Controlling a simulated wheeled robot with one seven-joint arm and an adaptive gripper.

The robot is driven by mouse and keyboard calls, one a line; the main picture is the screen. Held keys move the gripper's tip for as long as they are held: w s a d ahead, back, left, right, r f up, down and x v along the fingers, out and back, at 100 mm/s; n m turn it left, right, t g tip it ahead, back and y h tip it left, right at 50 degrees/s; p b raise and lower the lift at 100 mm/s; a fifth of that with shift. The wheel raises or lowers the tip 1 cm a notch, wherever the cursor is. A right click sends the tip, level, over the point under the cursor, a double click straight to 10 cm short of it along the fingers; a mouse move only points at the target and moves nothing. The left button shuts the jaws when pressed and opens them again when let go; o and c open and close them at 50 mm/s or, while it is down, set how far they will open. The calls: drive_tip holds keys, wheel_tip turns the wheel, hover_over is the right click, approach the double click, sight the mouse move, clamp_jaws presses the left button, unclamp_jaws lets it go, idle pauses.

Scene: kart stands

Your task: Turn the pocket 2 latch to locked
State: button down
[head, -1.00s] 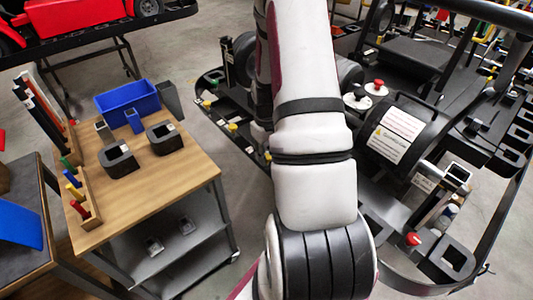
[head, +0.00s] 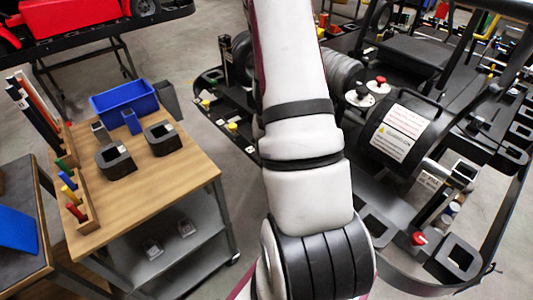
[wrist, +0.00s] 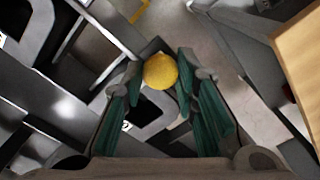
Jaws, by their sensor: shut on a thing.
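A round yellow knob (wrist: 160,71) shows in the wrist view between the fingertips of my gripper (wrist: 162,76). The green-padded fingers are closed in on it from both sides, and it hides whatever latch part lies beneath. I cannot read a pocket number. In the head view my arm hides the gripper and the knob it holds. Another yellow knob (head: 232,127) stands on the black kart frame, left of my arm.
A wooden-topped cart (head: 165,185) with a blue bin (head: 125,100) and dark blocks stands at left. Its wooden edge (wrist: 300,60) shows at the wrist view's right. A black drum with a warning label (head: 397,136) and a red knob (head: 419,238) are right of my arm.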

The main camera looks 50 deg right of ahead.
idle(0.3)
drive_tip(key=c, duration=1.2)
unclamp_jaws()
drive_tip(key=shift+c, duration=0.2)
wheel_tip(320, 180, up, 12)
drive_tip(key=shift+a, duration=0.1)
